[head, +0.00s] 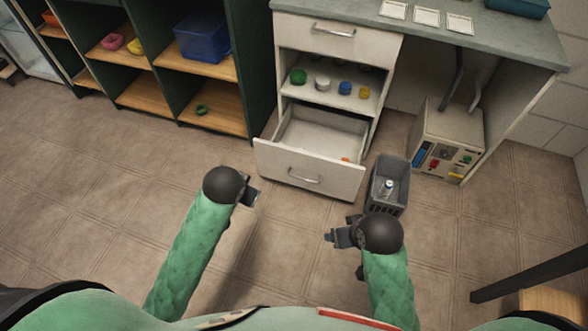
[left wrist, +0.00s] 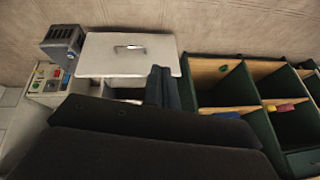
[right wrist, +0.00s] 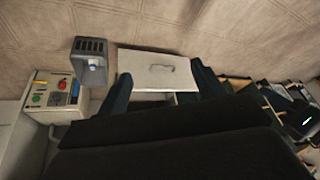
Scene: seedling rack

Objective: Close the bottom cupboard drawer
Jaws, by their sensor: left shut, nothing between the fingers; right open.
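The bottom cupboard drawer (head: 308,172) is pulled out of the white cupboard (head: 380,60), with a metal bar handle on its front and a small orange item inside. Its front also shows in the left wrist view (left wrist: 130,52) and in the right wrist view (right wrist: 155,68). My left gripper (head: 250,192) is shut and empty, in front of the drawer's left part and apart from it. My right gripper (head: 334,238) is open and empty, in front of the drawer's right part, near the bin. Neither gripper touches the drawer.
A grey bin (head: 388,186) with a bottle in it stands right of the drawer. A control box (head: 444,140) stands under the worktop. An open shelf with jars is above the drawer. Dark green shelving (head: 262,80) stands left. The floor before the drawer is clear.

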